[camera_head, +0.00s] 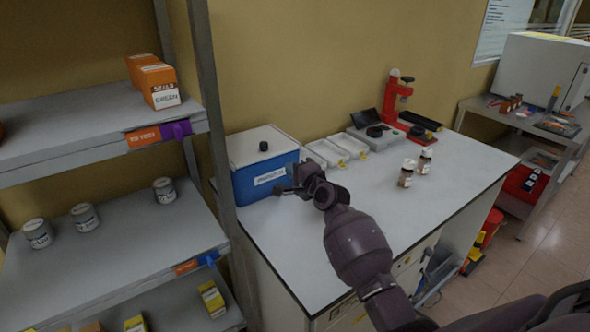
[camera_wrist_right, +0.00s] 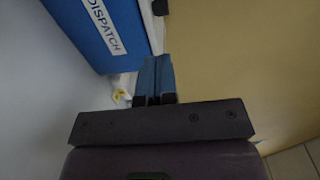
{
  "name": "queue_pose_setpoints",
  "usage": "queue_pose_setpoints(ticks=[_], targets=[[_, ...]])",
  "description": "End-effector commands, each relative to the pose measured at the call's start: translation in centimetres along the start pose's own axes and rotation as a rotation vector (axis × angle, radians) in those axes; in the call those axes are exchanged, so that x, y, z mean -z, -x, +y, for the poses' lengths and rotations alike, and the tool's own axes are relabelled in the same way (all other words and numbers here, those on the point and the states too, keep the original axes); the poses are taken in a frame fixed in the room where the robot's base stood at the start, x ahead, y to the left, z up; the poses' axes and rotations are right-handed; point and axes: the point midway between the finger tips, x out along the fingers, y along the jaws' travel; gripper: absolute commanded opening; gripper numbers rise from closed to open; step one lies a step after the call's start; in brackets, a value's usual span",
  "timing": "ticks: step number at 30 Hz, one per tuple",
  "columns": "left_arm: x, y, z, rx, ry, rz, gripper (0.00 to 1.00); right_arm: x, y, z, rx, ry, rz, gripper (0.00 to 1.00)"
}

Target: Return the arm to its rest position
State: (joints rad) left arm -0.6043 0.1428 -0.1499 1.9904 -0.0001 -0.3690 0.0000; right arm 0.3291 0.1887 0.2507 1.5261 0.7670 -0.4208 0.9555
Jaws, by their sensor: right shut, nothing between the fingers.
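My right arm (camera_head: 358,248) reaches over the white table (camera_head: 440,195) from the lower right in the head view. My right gripper (camera_head: 284,190) is at its end, above the table's left part, in front of the blue dispatch box (camera_head: 245,182). In the right wrist view my right gripper (camera_wrist_right: 154,80) shows its two fingers shut together with nothing between them. The dispatch box (camera_wrist_right: 95,30) lies beyond and to the left there. I cannot tell whether the gripper touches the box. My left gripper is not in view.
White trays (camera_head: 338,150), a red instrument (camera_head: 397,95) and two small brown bottles (camera_head: 406,174) stand on the table. The table's front middle looks clear apart from my arm.

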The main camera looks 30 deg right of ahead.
Motion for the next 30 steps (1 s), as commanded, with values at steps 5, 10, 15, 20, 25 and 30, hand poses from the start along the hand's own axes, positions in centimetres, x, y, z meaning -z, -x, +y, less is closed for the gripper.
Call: queue_pose_setpoints(ticks=[5, 10, 15, 20, 25, 30], targets=[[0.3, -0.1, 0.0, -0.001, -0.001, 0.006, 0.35, 0.0, 0.8, 0.0, 0.000, 0.000, 0.000, 0.00], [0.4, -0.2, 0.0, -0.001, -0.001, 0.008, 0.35, -0.1, 1.0, 0.1, -0.004, 0.007, -0.002, 0.00], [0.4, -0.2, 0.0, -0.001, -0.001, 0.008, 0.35, -1.6, 3.5, 2.7, -0.092, 0.143, -0.048, 0.00], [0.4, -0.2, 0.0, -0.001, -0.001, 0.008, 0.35, -4.5, 9.5, 7.5, -0.275, 0.429, -0.157, 0.00], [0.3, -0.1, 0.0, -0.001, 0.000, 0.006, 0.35, -7.4, 17.2, 11.8, -0.476, 0.736, -0.303, 0.00], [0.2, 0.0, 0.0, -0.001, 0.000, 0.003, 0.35, -9.4, 25.5, 14.5, -0.664, 0.993, -0.459, 0.00]])
